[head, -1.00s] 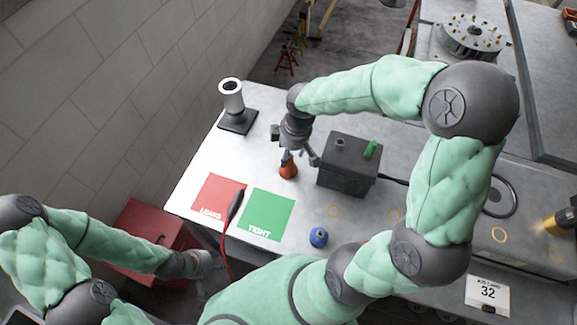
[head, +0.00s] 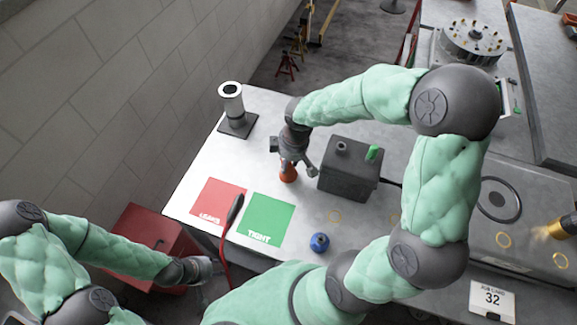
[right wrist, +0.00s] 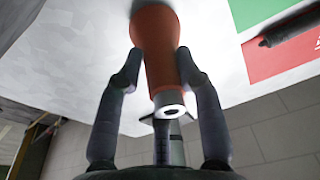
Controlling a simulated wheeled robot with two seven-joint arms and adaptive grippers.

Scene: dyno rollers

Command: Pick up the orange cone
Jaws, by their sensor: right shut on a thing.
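The orange cone (head: 288,174) stands on the light bench top, left of the dark grey box. In the right wrist view the cone (right wrist: 156,45) lies between both fingers, with its pale ringed end and dark hole towards the camera. My right gripper (right wrist: 158,62) is shut on the cone's sides; in the head view this gripper (head: 291,163) comes down over it from above and hides its upper part. The cone's base appears at the table. My left gripper (head: 200,271) is low at the left, off the bench and far from the cone; its fingers are unclear.
The dark grey box (head: 349,181) with a green peg stands close right of the cone. A red LEAKS square (head: 219,201) and green TIGHT square (head: 266,219) lie in front. A dark post (head: 233,110) stands behind left; a blue knob (head: 319,242) sits nearer.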

